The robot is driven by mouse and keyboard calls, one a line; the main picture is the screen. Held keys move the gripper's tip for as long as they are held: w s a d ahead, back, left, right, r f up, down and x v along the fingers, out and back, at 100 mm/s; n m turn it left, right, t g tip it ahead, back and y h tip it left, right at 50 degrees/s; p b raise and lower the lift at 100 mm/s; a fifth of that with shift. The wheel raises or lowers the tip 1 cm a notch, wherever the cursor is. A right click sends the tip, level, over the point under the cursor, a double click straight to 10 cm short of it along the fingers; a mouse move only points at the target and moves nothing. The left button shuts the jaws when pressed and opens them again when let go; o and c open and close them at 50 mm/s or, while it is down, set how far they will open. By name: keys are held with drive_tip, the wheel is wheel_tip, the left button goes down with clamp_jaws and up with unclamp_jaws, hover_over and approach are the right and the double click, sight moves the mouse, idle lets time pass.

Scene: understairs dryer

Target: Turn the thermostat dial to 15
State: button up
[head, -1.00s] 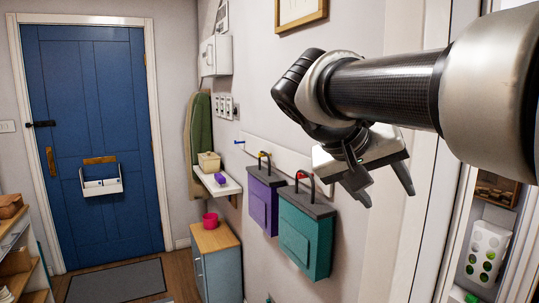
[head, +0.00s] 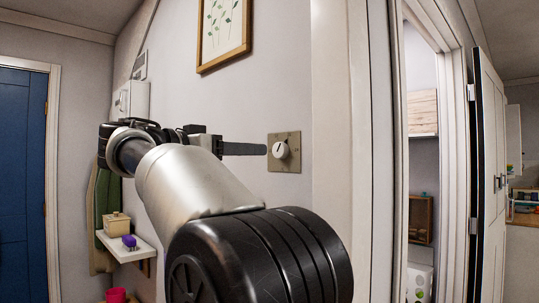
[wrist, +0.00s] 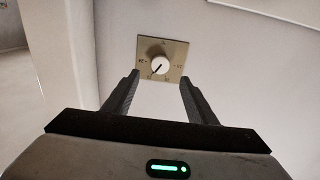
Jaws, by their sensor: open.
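The thermostat dial is a round white knob (head: 280,150) on a square beige plate (head: 287,166) fixed to the wall. In the wrist view the knob (wrist: 160,65) has a dark pointer line slanting to the lower left, with small marks around it too blurred to read. My gripper (wrist: 160,81) is open, its two fingers pointing at the plate, one on each side of the knob's line and still short of it. In the head view one dark finger of my gripper (head: 264,149) shows, its tip just left of the knob. The other finger is hidden.
A framed picture (head: 224,32) hangs above the dial. A white door frame (head: 340,150) stands close to the right of the plate. A small shelf (head: 128,246) with a box and a purple item is at the lower left. The wall around the dial is clear.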

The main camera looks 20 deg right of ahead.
sight(278, 151)
drive_tip(key=x, duration=0.9)
drive_tip(key=shift+w, duration=0.1)
drive_tip(key=c, duration=1.1)
drive_tip(key=shift+o, duration=0.2)
